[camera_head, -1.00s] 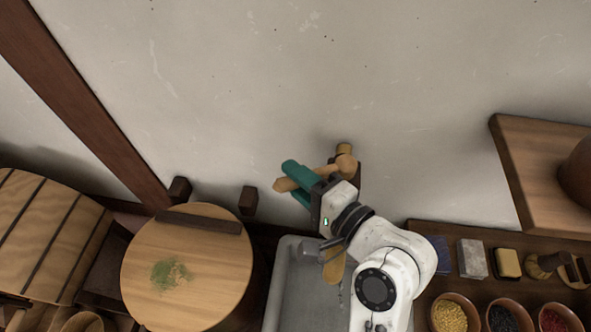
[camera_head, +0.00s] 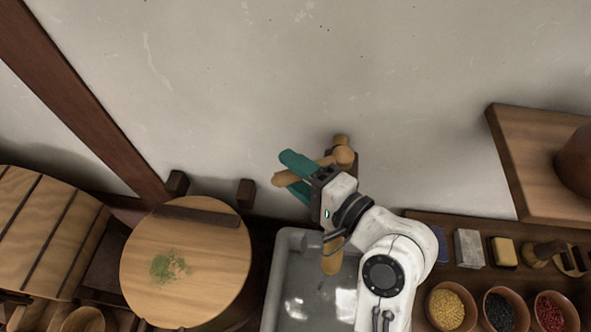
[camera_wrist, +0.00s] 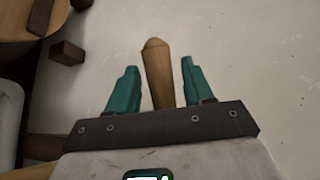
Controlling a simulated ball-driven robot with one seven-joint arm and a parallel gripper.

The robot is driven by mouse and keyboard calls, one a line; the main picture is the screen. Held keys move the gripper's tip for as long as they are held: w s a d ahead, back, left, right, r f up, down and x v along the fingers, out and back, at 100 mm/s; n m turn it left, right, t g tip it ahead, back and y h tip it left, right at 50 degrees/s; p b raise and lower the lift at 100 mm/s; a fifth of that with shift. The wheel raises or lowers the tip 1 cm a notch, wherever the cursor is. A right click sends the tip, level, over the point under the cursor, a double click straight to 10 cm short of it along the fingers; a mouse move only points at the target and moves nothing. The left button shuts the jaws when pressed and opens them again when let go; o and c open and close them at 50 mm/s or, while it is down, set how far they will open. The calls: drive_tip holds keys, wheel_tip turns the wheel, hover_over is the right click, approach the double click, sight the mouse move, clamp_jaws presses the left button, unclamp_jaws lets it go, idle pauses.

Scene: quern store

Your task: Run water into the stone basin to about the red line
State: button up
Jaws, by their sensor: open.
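The wooden tap (camera_head: 342,156) sticks out from the wall, with a bar-like handle (camera_head: 291,177). My gripper (camera_head: 297,178) has teal fingers on either side of this handle. In the wrist view the handle (camera_wrist: 157,75) stands between the parted fingers (camera_wrist: 155,90), with a gap on both sides. A wooden spout (camera_head: 332,262) shows below my wrist, over the grey stone basin (camera_head: 284,262). Bright glints in the basin look like water. My arm hides the basin's right part. I cannot see the red line or make out a stream.
A round wooden lid (camera_head: 195,262) with a green patch lies left of the basin. A shelf on the right holds bowls of yellow (camera_head: 448,306), black and red grains, plus blocks and a brush. A wall shelf (camera_head: 540,165) juts out at the upper right. The wall above is clear.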

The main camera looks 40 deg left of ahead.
drive_tip(key=d, duration=0.3)
drive_tip(key=d+r+b, duration=0.1)
drive_tip(key=d, duration=0.3)
drive_tip(key=d+b, duration=0.1)
drive_tip(key=d, duration=0.2)
drive_tip(key=shift+s+d+r, duration=0.3)
drive_tip(key=shift+s+r, duration=0.05)
